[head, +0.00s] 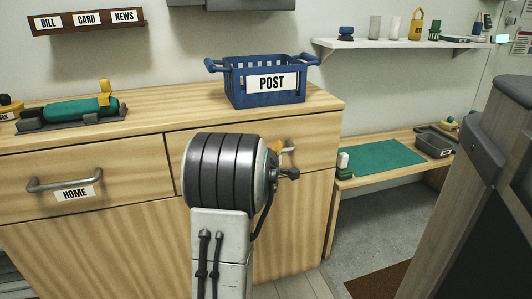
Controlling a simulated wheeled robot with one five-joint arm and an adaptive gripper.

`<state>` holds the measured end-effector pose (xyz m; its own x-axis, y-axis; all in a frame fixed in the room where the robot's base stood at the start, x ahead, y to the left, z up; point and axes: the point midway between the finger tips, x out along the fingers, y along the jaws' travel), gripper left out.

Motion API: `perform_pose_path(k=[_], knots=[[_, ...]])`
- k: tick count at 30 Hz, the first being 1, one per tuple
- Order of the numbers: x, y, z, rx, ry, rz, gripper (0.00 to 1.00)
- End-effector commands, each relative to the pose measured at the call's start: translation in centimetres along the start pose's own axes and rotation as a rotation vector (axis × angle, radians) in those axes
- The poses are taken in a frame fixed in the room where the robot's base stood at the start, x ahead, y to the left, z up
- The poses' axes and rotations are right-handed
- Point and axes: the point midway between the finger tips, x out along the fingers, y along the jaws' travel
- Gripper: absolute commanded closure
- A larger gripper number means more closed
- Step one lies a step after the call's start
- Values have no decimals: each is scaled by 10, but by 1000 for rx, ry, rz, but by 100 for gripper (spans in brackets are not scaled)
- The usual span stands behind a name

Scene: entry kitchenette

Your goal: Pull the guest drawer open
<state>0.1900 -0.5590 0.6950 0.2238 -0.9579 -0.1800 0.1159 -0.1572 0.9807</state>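The wooden cabinet has two drawers side by side. The right drawer (318,150) looks shut, its front flush. My arm covers much of its front, and no label on it can be read, so I cannot confirm it as the guest drawer. The end of a grey bar handle (291,146) shows just right of my arm. The left drawer (130,180) is labelled HOME and has a full grey bar handle (64,184). My gripper (288,173) is mostly hidden behind my arm, close to the right handle in the picture. I cannot tell its opening or any contact.
A blue basket (236,85) marked POST stands on the cabinet top, with a green roll (80,110) on a dark tray at left. A low bench (390,178) with a green mat stands right. A large dark grey panel (480,200) fills the right foreground.

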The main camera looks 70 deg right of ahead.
Motion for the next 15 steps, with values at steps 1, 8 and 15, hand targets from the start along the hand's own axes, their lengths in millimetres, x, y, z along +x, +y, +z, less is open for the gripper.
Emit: perform_pose_path(k=[1, 8, 15], knots=[[0, 0, 0, 0, 0, 0, 48], [0, 0, 0, 0, 0, 0, 51], [0, 0, 0, 0, 0, 0, 73]])
